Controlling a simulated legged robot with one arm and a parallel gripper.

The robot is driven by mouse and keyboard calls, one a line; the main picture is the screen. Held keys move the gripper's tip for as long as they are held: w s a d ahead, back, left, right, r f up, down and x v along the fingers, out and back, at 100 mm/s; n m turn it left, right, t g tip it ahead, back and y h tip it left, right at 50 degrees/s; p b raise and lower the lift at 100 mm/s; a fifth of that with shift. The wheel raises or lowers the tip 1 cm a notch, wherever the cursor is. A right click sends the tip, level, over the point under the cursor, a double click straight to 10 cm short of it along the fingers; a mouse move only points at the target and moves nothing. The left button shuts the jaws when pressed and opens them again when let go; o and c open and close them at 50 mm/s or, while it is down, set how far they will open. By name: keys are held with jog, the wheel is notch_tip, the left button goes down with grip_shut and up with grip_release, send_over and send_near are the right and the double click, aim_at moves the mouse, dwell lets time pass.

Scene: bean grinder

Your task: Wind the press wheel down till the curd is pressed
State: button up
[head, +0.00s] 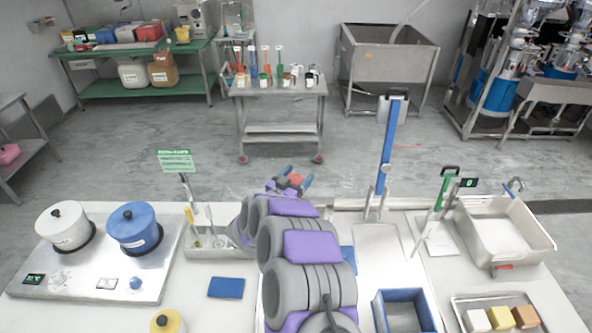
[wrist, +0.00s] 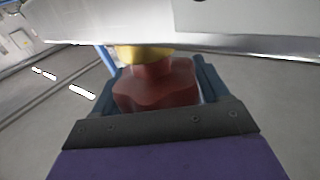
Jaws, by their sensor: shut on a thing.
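A red lobed wheel (wrist: 157,88) fills the middle of the wrist view, with a yellow part (wrist: 145,53) just beyond it. My gripper (wrist: 160,84) has its blue-grey fingers on both sides of the wheel and is shut on it. In the head view my gripper (head: 290,181) is at the far end of my arm, near the bench's back edge, with the red wheel (head: 293,179) between its fingers. The press body below is hidden behind my arm. I cannot make out the curd or how far it is pressed.
A tall blue post (head: 389,145) stands right of my gripper. A green sign (head: 176,161) and grey tray (head: 215,243) are to the left. Two lidded pots (head: 140,232) stand farther left. A blue bin (head: 403,312) and white basin (head: 500,235) are on the right.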

jog(key=shift+s+m+g+h, duration=0.1)
jog(key=shift+m+g+h, duration=1.25)
jog(key=shift+h, duration=0.35)
jog(key=shift+s+d+m+g+h, duration=0.1)
jog(key=shift+m+g+h, duration=0.2)
jog(key=shift+m+g, duration=0.05)
jog(key=o, duration=0.9)
jog(key=shift+a, duration=0.2)
jog(key=v, duration=1.7)
jog(key=shift+a+f+b, duration=0.15)
jog(key=shift+a+b, duration=0.1)
jog(key=shift+b, duration=0.05)
